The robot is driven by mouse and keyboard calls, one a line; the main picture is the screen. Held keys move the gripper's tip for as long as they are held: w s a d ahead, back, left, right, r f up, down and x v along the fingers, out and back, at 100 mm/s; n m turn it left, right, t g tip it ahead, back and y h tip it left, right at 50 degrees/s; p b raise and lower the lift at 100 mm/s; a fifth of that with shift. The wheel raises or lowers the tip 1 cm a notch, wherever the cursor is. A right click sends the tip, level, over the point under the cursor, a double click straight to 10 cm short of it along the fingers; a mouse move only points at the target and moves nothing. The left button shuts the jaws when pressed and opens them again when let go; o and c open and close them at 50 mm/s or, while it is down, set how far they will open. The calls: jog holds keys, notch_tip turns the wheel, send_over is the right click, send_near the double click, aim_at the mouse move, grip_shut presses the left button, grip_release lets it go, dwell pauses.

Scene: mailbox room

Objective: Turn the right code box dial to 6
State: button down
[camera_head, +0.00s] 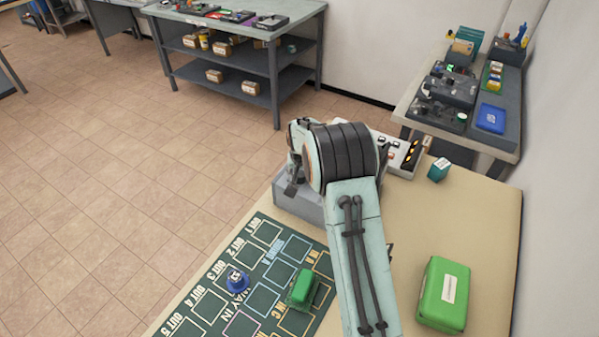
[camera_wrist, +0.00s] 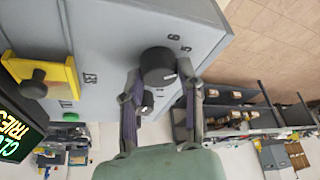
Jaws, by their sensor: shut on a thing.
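In the wrist view, my gripper (camera_wrist: 162,82) is shut on a round black dial (camera_wrist: 158,62), with one finger on each side of it. A small pale mark shows at the dial's lower right edge. Small digits that look like 5 and 6 are printed on the grey code box (camera_wrist: 110,30) beyond the dial, to its upper right. A second black dial (camera_wrist: 147,102) shows between the fingers, partly hidden. In the head view the grey box (camera_head: 298,206) shows beside my arm, which hides my gripper and the dials.
A yellow plate with a black knob (camera_wrist: 40,78), a green button (camera_wrist: 70,117) and a dark lit display (camera_wrist: 15,125) are left of the dial. In the head view, a green package (camera_head: 443,295), a teal cube (camera_head: 438,170) and a dark sorting mat (camera_head: 245,290) lie on the table.

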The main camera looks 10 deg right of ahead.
jog(key=shift+n+y, duration=0.6)
jog(key=shift+n, duration=0.9)
jog(key=shift+n+y, duration=0.6)
jog(key=shift+n, duration=0.9)
jog(key=shift+f, duration=0.1)
jog(key=c, duration=0.7)
grip_release()
jog(key=shift+d+r, duration=0.1)
jog(key=shift+r, duration=0.1)
jog(key=v, duration=1.1)
jog(key=shift+r, duration=0.35)
jog(key=shift+s, duration=0.15)
